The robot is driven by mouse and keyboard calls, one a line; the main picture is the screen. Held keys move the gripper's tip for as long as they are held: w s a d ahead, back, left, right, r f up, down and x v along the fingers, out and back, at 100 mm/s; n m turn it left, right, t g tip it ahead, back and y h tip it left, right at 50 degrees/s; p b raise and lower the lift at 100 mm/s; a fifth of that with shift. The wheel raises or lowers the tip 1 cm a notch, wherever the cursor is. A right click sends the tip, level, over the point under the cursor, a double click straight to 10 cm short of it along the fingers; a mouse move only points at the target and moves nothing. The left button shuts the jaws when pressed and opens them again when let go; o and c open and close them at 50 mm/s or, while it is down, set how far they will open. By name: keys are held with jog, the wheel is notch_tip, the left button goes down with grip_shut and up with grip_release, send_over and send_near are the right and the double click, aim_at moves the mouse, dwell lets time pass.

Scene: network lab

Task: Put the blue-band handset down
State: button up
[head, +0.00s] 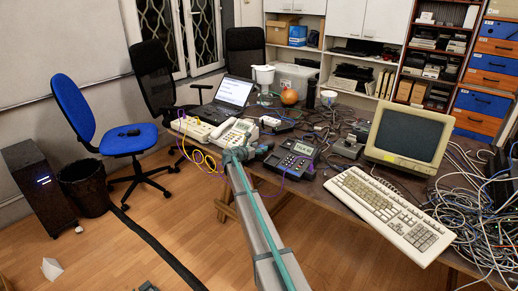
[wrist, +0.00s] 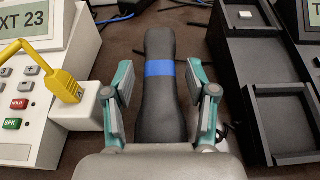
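The blue-band handset (wrist: 160,100) is black with a blue band near its far part. In the wrist view it lies lengthwise between the two teal-and-grey fingers of my gripper (wrist: 163,88). A gap shows on each side of it, so the fingers are open and not touching it there. Its near end is hidden behind my gripper's body. It appears to rest on the brown tabletop between two phones. The black phone (wrist: 270,118) on the right has an empty cradle. In the head view my gripper (head: 238,155) is at the table's front edge; the handset cannot be made out there.
A white phone (wrist: 45,100) with a yellow plug (wrist: 55,72) stands close on the left. In the head view, the dark phone (head: 293,158) is just right of my gripper. A keyboard (head: 390,212), monitor (head: 409,138) and tangled cables (head: 480,225) crowd the right.

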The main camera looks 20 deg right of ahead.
jog(key=shift+r, duration=0.15)
jog(key=b+v, duration=0.1)
jog(key=v, duration=1.1)
jog(key=shift+a, duration=0.1)
